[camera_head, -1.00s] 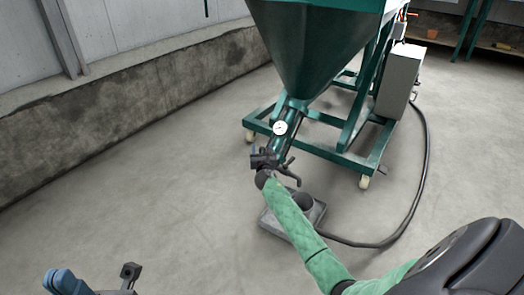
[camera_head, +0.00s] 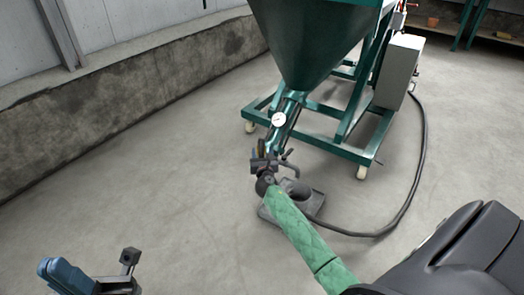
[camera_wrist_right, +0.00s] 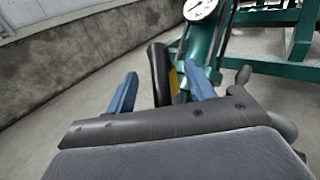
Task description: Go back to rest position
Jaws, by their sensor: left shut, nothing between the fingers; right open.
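My right gripper (camera_head: 263,155) is at the end of the green-sleeved arm, in front of the pipe under the hopper. In the right wrist view its two blue fingers (camera_wrist_right: 157,92) are spread apart. A black handle-like part with a yellow piece (camera_wrist_right: 158,72) shows between or just beyond them; I cannot tell if it touches a finger. My left gripper (camera_head: 64,276) is at the bottom left edge, with blue fingers shut and empty, partly cut off by the frame.
A green hopper machine (camera_head: 310,45) on a wheeled frame stands ahead, with a pressure gauge (camera_head: 278,119) on its pipe. A grey control box (camera_head: 398,72) and a black hose (camera_head: 424,135) are at its right. A concrete wall (camera_head: 110,95) runs along the left.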

